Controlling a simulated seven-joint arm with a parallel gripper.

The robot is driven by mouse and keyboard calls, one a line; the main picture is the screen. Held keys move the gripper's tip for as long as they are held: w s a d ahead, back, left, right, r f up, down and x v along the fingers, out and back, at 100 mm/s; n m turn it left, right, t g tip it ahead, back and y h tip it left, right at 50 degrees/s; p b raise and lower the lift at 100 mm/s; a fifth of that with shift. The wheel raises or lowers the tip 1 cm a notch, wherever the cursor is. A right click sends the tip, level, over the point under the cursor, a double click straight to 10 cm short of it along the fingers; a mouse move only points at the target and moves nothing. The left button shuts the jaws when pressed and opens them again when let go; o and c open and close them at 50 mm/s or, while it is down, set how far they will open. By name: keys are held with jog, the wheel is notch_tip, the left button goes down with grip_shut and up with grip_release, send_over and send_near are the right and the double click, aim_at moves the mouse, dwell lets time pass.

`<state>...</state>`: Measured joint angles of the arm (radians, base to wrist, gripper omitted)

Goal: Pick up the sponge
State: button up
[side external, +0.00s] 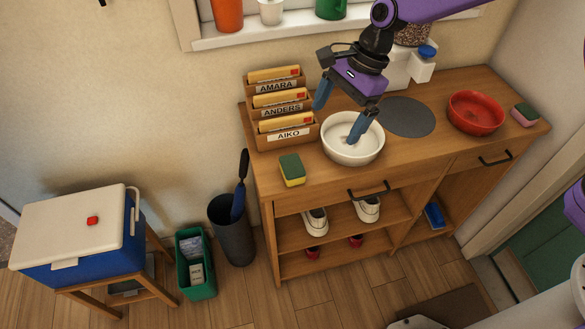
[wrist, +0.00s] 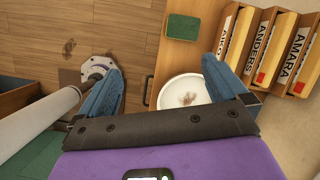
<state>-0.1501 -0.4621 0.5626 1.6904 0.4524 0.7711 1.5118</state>
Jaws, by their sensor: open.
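A green-topped yellow sponge (side external: 292,170) lies on the wooden counter's front left corner, in front of the letter racks. Its green top also shows in the wrist view (wrist: 182,27), ahead of my fingers. A second sponge (side external: 523,116), green and pink, lies at the counter's far right beside the red bowl. My gripper (side external: 342,110) is open with blue fingers spread wide, over the area of the white bowl and the racks. In the wrist view my gripper (wrist: 163,82) has nothing between its fingertips. Neither sponge is touched.
The white bowl (side external: 342,154) stands right of the near sponge; small brownish bits show inside it. Labelled letter racks (side external: 273,137) stand behind that sponge. A red bowl (side external: 476,113) and a grey round mat (side external: 405,117) are to the right. The counter around the near sponge is clear.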

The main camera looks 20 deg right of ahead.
jog(key=w+a+f+m, duration=0.2)
jog(key=w+m, duration=0.1)
jog(key=w, duration=0.1)
send_over(292, 165)
jog(key=d, duration=0.2)
jog(key=shift+m, duration=0.4)
jog(key=f, duration=1)
jog(key=shift+s+d+f, duration=0.1)
jog(key=shift+s+f, duration=0.15)
jog(key=shift+s, duration=0.05)
jog(key=shift+y, duration=0.3)
jog(key=shift+w+x, duration=0.2)
jog(key=shift+x, duration=1.3)
jog(key=shift+w+x, duration=0.2)
jog(key=shift+x, duration=1.35)
jog(key=shift+d, duration=0.1)
jog(key=c, duration=0.9)
